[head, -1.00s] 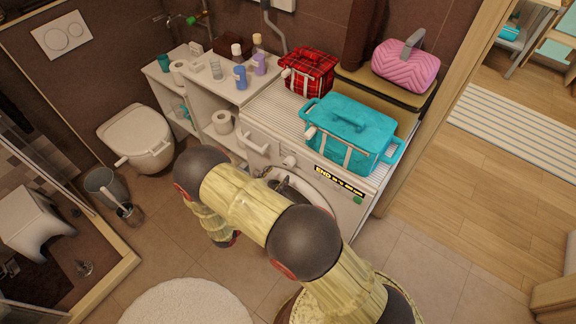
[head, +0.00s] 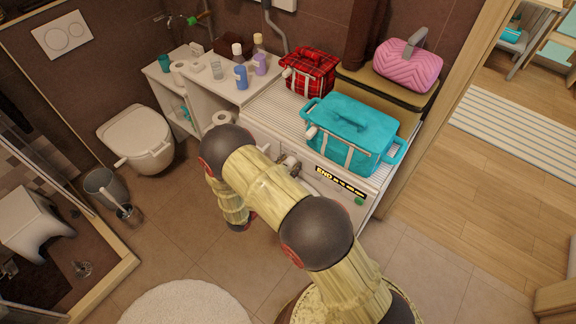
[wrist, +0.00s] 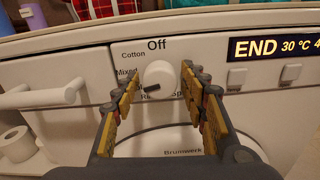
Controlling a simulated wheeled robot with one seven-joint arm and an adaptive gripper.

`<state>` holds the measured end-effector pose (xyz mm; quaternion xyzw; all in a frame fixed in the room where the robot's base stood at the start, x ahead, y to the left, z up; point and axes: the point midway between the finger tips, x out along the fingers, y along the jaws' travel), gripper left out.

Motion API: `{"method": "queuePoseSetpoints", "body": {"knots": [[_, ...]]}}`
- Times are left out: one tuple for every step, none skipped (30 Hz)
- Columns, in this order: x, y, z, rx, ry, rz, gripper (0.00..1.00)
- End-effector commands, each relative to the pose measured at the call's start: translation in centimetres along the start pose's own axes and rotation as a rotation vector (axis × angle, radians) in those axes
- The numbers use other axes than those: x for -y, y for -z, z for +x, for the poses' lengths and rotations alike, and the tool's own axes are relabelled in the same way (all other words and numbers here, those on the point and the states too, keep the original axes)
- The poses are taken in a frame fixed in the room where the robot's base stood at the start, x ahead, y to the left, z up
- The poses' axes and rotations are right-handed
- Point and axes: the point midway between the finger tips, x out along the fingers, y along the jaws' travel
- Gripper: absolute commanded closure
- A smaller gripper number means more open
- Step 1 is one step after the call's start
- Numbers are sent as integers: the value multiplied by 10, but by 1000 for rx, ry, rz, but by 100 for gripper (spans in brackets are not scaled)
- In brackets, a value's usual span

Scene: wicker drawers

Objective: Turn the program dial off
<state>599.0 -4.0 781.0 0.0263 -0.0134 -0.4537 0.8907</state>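The program dial (wrist: 160,76) is a round white knob on the washing machine's front panel, in the upper middle of the wrist view. Its dark pointer mark is at the knob's lower left, away from the "Off" label (wrist: 157,44) above it. "Cotton" and "Mixed" labels are at its left. My gripper (wrist: 158,83) is open, with one yellow and grey finger on each side of the dial and visible gaps to it. In the head view, the dial (head: 291,161) is partly covered by my gripper. The washing machine (head: 357,208) is partly behind my arm.
The lit display (wrist: 270,47) reads "END 30 °C", with square buttons below. A white drawer handle (wrist: 40,96) projects at the left. A turquoise bag (head: 352,130) and a red plaid bag (head: 309,72) sit on the machine top.

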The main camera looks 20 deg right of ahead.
Motion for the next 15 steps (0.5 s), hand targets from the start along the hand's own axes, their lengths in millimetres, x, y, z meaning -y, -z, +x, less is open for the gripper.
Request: {"method": "queuePoseSetpoints", "body": {"knots": [[0, 0, 0, 0, 0, 0, 61], [0, 0, 0, 0, 0, 0, 63], [0, 0, 0, 0, 0, 0, 65], [0, 0, 0, 0, 0, 0, 67], [0, 0, 0, 0, 0, 0, 69], [0, 0, 0, 0, 0, 0, 71], [0, 0, 0, 0, 0, 0, 73], [0, 0, 0, 0, 0, 0, 74], [0, 0, 0, 0, 0, 0, 77], [0, 0, 0, 0, 0, 0, 78], [0, 0, 0, 0, 0, 0, 80], [0, 0, 0, 0, 0, 0, 82], [0, 0, 0, 0, 0, 0, 84], [0, 0, 0, 0, 0, 0, 86], [0, 0, 0, 0, 0, 0, 88]]}}
